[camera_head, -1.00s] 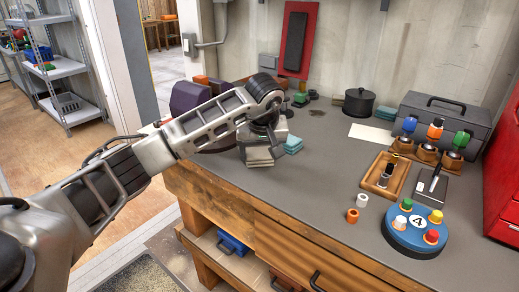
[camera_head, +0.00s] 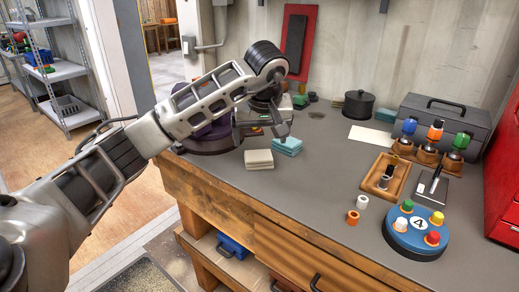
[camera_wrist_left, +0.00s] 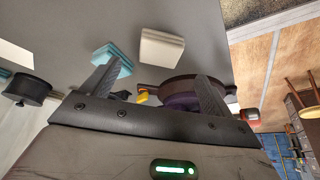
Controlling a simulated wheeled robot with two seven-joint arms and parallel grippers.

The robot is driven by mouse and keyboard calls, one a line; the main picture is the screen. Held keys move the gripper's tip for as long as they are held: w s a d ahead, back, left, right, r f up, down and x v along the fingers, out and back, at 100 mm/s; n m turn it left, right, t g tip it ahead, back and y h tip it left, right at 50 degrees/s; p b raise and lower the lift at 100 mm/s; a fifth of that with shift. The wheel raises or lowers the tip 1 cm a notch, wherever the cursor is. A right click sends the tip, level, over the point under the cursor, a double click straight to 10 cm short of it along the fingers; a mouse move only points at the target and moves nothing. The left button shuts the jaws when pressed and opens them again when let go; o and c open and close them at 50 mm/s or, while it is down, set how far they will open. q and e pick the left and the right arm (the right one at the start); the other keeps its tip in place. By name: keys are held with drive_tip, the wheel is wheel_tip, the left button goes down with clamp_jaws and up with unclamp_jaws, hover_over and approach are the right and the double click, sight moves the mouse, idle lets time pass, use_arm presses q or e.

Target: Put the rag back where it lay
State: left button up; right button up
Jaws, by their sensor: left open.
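A cream folded rag (camera_head: 259,160) lies flat on the grey workbench, near its left front edge. A teal folded rag (camera_head: 288,146) lies close behind it to the right. My left gripper (camera_head: 263,131) is open and empty, above and behind the cream rag and apart from it. In the left wrist view, the cream rag (camera_wrist_left: 162,50) lies beyond the gap between the open fingers (camera_wrist_left: 157,80). The teal rag (camera_wrist_left: 113,56) there is partly hidden by one finger. My right gripper is not in view.
A purple round-based object (camera_head: 208,135) stands behind my left forearm. A black pot (camera_head: 358,104), a grey toolbox (camera_head: 443,118), a wooden tray (camera_head: 384,178) and a blue round stand (camera_head: 413,240) are farther right. The bench front middle (camera_head: 300,195) is clear.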

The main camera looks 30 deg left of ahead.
use_arm(q)
drive_tip(key=v, duration=0.5)
drive_tip(key=shift+r, duration=0.1)
idle(0.4)
